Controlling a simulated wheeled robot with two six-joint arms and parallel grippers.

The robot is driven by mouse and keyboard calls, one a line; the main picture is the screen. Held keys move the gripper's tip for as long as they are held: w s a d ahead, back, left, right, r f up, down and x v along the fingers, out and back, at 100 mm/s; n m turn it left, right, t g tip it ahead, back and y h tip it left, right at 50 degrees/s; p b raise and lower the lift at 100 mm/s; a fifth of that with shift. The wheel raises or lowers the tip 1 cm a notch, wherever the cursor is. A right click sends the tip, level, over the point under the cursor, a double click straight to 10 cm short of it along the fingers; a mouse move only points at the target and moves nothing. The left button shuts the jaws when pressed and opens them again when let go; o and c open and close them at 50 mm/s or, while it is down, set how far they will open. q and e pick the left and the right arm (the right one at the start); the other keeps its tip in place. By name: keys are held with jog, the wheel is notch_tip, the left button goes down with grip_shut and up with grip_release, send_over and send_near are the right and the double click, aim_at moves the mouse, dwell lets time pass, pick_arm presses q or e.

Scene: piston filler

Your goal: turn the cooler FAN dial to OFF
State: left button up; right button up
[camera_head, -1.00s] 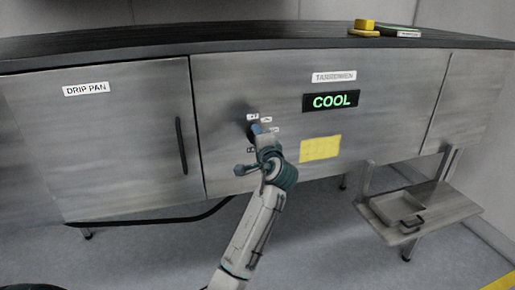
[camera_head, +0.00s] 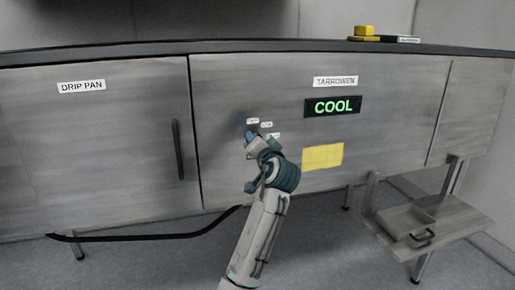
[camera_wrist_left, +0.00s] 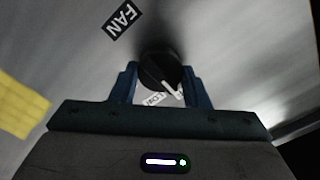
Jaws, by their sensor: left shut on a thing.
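The FAN dial (camera_wrist_left: 160,68) is a round black knob with a white pointer line, on the front panel of the cooler. In the left wrist view the pointer aims down and to the right, beside a small white label (camera_wrist_left: 153,99) that is partly hidden and hard to read. A black FAN label (camera_wrist_left: 123,18) is up and left of the dial. My left gripper (camera_wrist_left: 160,75) has its blue fingers on both sides of the dial and is shut on it. In the head view my left gripper (camera_head: 251,136) hides the dial, with small white labels (camera_head: 267,125) around it.
A lit COOL display (camera_head: 333,106) and a yellow note (camera_head: 323,156) are right of the gripper. The DRIP PAN door (camera_head: 110,140) with its black handle (camera_head: 178,150) is left. A low shelf with a tray (camera_head: 408,222) stands at right.

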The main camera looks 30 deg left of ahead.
pick_arm(q)
jog(key=shift+f, duration=0.1)
pick_arm(e)
jog(key=shift+w+f, duration=0.1)
dwell(0.3)
pick_arm(q)
jog(key=o, duration=1)
jog(key=shift+b+v, duration=1.65)
jog(key=shift+v, duration=3.75)
pick_arm(e)
jog(key=shift+w+f, duration=0.2)
jog(key=shift+f, duration=0.55)
jog(key=shift+w+f, duration=0.15)
jog(key=shift+f, duration=0.55)
pick_arm(q)
jog(key=shift+s, duration=0.1)
